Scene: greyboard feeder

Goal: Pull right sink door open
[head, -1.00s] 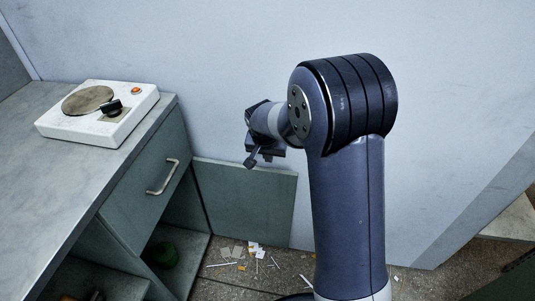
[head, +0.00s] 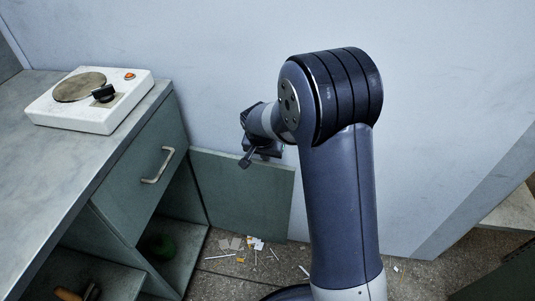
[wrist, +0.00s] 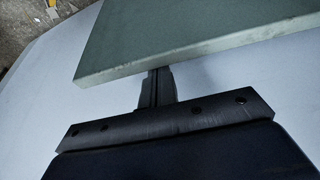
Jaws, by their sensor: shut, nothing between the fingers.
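The right sink door (head: 240,195) is a flat green panel standing swung out from the cabinet, towards the back wall. In the wrist view the door (wrist: 190,35) fills the top, with its pale edge running across above the fingers. My gripper (head: 246,160) is at the door's top edge in the head view. Its fingers, seen in the wrist view (wrist: 156,86), are shut and empty. Their tips reach the door's edge and may be partly hidden by it; I cannot tell whether they touch.
The grey counter (head: 45,160) carries a white hotplate (head: 115,118). Below it are a drawer front with a metal handle (head: 158,166) and an open cabinet holding a green round object (head: 158,246). Litter (head: 240,245) lies on the floor below the door. The pale wall stands behind.

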